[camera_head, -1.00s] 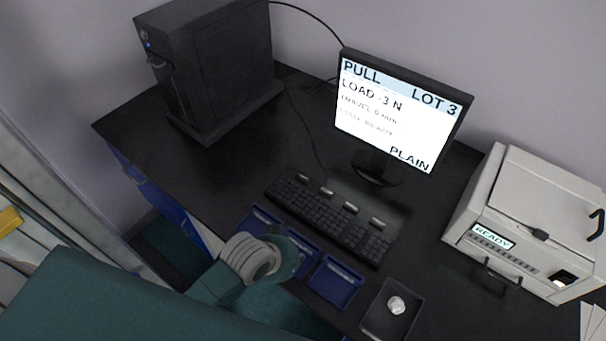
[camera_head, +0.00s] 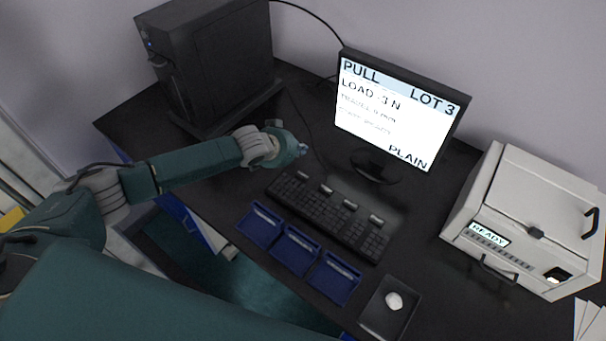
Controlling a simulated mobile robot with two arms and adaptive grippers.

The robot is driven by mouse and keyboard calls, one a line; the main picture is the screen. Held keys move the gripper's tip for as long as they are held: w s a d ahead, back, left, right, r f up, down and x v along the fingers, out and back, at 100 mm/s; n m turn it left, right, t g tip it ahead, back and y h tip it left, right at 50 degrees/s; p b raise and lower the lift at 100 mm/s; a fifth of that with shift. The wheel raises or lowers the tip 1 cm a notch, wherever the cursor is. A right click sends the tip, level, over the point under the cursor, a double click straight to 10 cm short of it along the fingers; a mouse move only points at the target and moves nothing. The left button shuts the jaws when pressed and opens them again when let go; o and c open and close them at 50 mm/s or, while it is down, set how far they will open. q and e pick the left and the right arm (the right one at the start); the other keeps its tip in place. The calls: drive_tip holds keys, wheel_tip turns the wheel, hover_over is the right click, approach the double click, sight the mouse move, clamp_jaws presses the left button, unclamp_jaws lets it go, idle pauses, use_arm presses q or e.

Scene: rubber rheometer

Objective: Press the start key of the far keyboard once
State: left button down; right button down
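The black keyboard (camera_head: 322,214) lies on the dark desk in front of the monitor, with several grey raised keys or tabs along its far edge. Their labels are too small to read, so I cannot tell which is the start key. My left gripper (camera_head: 303,150) is at the end of the arm from the left, above the desk just beyond the keyboard's left end. Its fingers are small and mostly hidden by the wrist, so its opening is unclear. It appears apart from the keys. My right gripper is not in view.
The monitor (camera_head: 398,116) reads PULL, LOT 3, LOAD -3 N, PLAIN. A black computer tower (camera_head: 215,60) stands at the back left. Blue trays (camera_head: 297,250) sit along the front. A dark tray (camera_head: 372,318) holds a whitish lump. A white machine (camera_head: 520,200) showing READY stands right.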

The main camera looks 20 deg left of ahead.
use_arm(q)
drive_tip(key=shift+f, duration=0.2)
drive_tip(key=b, duration=0.7)
hover_over(301, 175)
wheel_tip(301, 175, down, 7)
drive_tip(key=shift+s+f, duration=0.15)
drive_tip(key=shift+f+b, duration=0.5)
drive_tip(key=shift+f, duration=0.15)
idle(0.3)
drive_tip(key=shift+f, duration=0.1)
drive_tip(key=shift+f, duration=0.3)
